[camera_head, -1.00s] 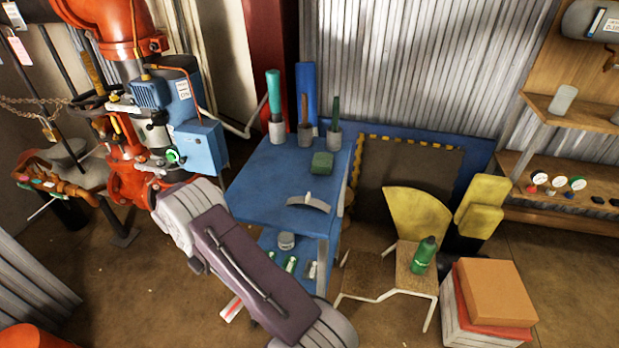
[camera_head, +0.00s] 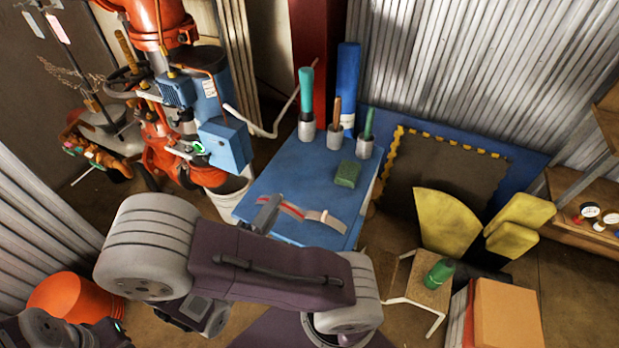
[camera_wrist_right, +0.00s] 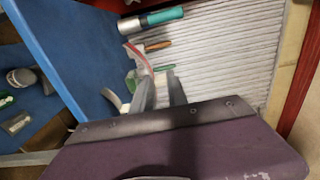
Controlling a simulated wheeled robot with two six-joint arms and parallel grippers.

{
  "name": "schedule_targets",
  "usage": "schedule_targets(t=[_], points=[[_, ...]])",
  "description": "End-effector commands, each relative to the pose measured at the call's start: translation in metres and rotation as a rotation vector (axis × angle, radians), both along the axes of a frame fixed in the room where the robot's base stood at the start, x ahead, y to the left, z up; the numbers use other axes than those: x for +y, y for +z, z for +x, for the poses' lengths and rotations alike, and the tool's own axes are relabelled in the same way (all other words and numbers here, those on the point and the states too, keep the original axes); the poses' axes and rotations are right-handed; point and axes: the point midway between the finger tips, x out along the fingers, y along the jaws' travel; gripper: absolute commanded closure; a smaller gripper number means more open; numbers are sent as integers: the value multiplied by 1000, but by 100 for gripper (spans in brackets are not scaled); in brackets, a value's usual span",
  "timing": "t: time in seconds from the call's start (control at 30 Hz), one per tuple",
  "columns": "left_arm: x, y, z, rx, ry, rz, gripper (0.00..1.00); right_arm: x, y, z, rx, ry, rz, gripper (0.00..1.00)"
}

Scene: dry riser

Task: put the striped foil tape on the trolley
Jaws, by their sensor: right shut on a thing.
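My right gripper (camera_head: 266,214) is over the near edge of the blue trolley (camera_head: 292,168), shut on the striped foil tape (camera_head: 292,210). The tape shows as a pale strip with a red stripe, sticking out beyond the fingers over the trolley top. In the right wrist view, the tape (camera_wrist_right: 140,58) extends from the fingers (camera_wrist_right: 160,92), with the trolley (camera_wrist_right: 70,50) on the left. I cannot tell whether the tape touches the top. Part of the tape is hidden by the fingers. My left gripper is out of view.
A grey curved piece (camera_head: 330,220) lies on the trolley's near right part. A green block (camera_head: 347,174) and several cups with upright handles (camera_head: 306,128) stand farther back. A blue valve box (camera_head: 224,145) is left. A stool with a green bottle (camera_head: 439,273) is right.

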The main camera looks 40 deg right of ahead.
Motion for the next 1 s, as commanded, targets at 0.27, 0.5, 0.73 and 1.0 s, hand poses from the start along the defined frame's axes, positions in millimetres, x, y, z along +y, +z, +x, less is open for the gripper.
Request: schedule_targets(t=[0.27,0.5,0.73,1.0], points=[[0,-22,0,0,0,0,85,-23,-45,60,0,-14,1,100],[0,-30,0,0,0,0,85,-37,-69,104,0,-9,-1,100],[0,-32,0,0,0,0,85,-38,-75,109,1,-6,-2,100],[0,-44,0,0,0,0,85,-38,-112,108,1,-7,0,100]])
